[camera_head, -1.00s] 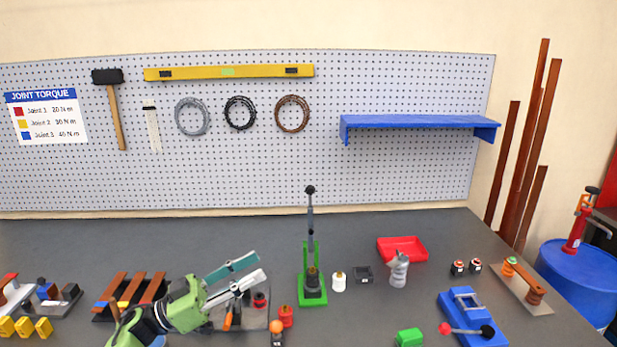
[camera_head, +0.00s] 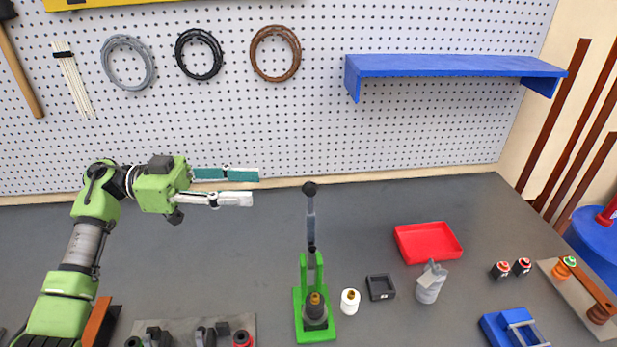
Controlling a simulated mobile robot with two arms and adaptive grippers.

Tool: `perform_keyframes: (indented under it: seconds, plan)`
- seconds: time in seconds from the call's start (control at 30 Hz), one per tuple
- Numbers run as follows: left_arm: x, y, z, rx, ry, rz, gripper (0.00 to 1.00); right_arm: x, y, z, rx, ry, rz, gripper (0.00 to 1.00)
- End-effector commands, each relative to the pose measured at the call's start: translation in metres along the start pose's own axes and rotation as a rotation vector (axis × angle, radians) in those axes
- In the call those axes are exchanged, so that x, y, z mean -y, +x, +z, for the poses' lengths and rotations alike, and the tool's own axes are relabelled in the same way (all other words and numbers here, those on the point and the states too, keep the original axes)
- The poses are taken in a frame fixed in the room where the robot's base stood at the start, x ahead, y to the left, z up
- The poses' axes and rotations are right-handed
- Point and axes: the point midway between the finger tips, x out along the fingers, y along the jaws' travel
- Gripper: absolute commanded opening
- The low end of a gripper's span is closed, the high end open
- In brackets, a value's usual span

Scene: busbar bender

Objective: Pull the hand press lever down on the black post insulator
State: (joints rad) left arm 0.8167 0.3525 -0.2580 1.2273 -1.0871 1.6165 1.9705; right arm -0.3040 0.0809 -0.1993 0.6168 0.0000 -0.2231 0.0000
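The hand press (camera_head: 303,273) has a green base and frame and stands on the dark bench. Its grey lever (camera_head: 311,225) points straight up and ends in a black ball knob (camera_head: 309,188). The black post insulator (camera_head: 315,312), with a brass top, sits on the press base under the lever. My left gripper (camera_head: 256,187) is raised left of the knob, its two fingers apart and pointing right, with nothing between them. It does not touch the lever. My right gripper is not in view.
A white insulator (camera_head: 350,301), a small black tray (camera_head: 380,287), a red tray (camera_head: 429,243) and a grey object (camera_head: 431,283) stand right of the press. A blue shelf (camera_head: 450,66) is on the pegboard behind. The bench left of the press is clear at the back.

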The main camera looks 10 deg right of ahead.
Motion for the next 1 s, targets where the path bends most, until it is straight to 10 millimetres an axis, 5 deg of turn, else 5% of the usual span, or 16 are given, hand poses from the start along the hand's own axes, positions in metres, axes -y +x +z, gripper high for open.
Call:
perform_keyframes:
  seconds: [0.5,1.0]
  plan:
    - [0.0,0.103,-0.003,-0.005,-0.001,0.001,0.36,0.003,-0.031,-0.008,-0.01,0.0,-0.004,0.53]
    - [0.001,0.123,-0.001,-0.002,0.0,-0.003,0.36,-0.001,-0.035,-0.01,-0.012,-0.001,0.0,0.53]
